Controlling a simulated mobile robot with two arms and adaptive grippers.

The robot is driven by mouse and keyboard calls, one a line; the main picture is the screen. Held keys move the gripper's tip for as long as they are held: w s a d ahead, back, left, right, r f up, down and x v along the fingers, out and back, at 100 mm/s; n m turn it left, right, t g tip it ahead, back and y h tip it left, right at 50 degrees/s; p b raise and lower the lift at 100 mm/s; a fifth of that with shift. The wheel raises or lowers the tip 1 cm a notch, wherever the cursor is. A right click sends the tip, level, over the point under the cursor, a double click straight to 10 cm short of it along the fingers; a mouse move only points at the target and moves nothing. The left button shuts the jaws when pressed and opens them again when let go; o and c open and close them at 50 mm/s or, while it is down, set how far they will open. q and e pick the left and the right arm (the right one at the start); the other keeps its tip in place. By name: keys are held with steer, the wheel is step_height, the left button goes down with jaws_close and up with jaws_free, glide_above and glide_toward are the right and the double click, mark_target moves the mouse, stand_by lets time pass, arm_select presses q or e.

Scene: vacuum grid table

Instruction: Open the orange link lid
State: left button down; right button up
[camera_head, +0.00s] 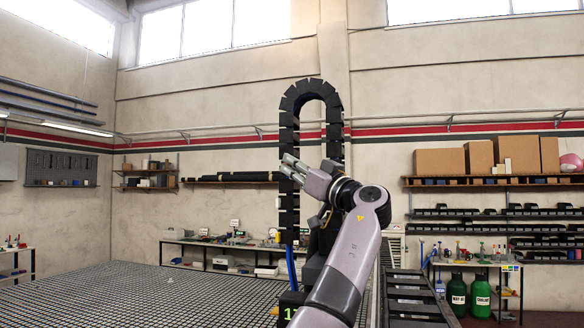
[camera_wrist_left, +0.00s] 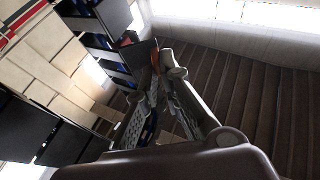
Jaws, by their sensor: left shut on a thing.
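A black cable chain (camera_head: 283,200) rises in a tall loop behind the edge of the grid table in the head view. My left gripper (camera_head: 291,167) reaches across the chain, with its fingertips at the loop's left strand. In the left wrist view my left gripper's fingers (camera_wrist_left: 162,72) are close together. A small orange patch, seemingly the orange link lid (camera_wrist_left: 155,63), shows at the fingertips, and the gripper is shut on it. Most of the lid is hidden by the fingers, and its angle cannot be told. My right gripper is not in view.
A workbench (camera_head: 210,248) with small items stands by the back wall. Shelves with cardboard boxes (camera_head: 440,161) and green canisters (camera_head: 457,293) are at the right.

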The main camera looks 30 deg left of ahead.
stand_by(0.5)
arm_select(q)
steer(key=c, duration=1.8)
jaws_free()
steer(key=shift+w, duration=0.1)
steer(key=shift+o, duration=0.2)
steer(key=shift+a+f+m+t+h, duration=0.1)
steer(key=shift+m+t+h, duration=0.2)
steer(key=shift+t, duration=0.2)
